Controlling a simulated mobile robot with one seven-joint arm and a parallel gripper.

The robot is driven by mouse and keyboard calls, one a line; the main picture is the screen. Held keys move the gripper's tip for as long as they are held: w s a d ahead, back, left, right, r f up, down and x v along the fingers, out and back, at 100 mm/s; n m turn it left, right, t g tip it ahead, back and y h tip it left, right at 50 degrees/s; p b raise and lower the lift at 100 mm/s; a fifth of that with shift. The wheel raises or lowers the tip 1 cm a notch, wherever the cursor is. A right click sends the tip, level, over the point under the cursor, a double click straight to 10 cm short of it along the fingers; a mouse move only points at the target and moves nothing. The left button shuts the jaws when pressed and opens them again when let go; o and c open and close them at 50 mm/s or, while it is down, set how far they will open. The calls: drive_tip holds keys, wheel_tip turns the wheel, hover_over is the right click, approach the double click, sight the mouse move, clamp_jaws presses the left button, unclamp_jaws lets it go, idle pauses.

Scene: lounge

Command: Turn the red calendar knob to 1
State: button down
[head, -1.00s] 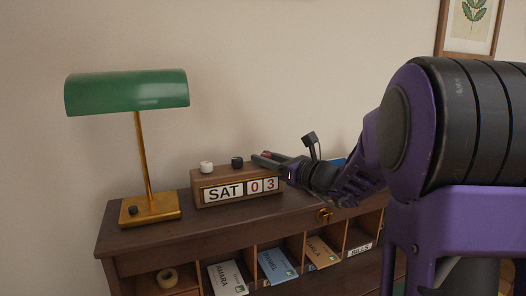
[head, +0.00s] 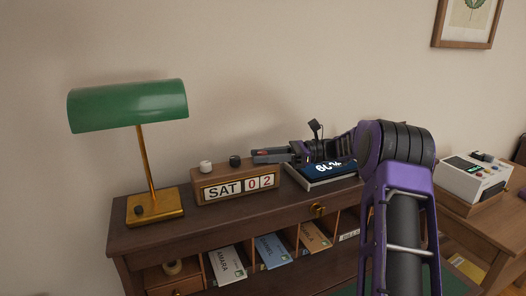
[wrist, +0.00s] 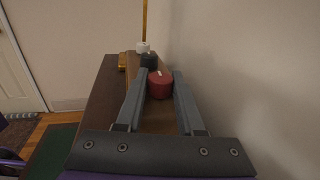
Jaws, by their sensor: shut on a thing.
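The wooden calendar block (head: 222,176) stands on the desk top and reads SAT 0 2. On its top are a white knob (head: 206,166), a black knob (head: 235,161) and, at the right end, the red knob (wrist: 160,85). In the head view the red knob is mostly hidden behind my fingers. My gripper (head: 266,156) reaches in from the right, just above the block. In the wrist view its two fingers (wrist: 161,78) lie on either side of the red knob, shut on it. The white knob (wrist: 142,47) and black knob (wrist: 149,62) line up beyond.
A brass lamp with a green shade (head: 128,105) stands left of the calendar. A dark-topped box with white lettering (head: 325,171) lies right of it, under my arm. Envelopes (head: 272,251) fill slots below. A white device (head: 474,176) sits on a side table at right.

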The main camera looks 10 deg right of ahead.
drive_tip(key=shift+n+g, duration=1.6)
drive_tip(key=shift+g, duration=0.7)
drive_tip(key=shift+a+g+h, duration=0.1)
drive_tip(key=shift+g+h, duration=0.2)
drive_tip(key=c, duration=0.5)
unclamp_jaws()
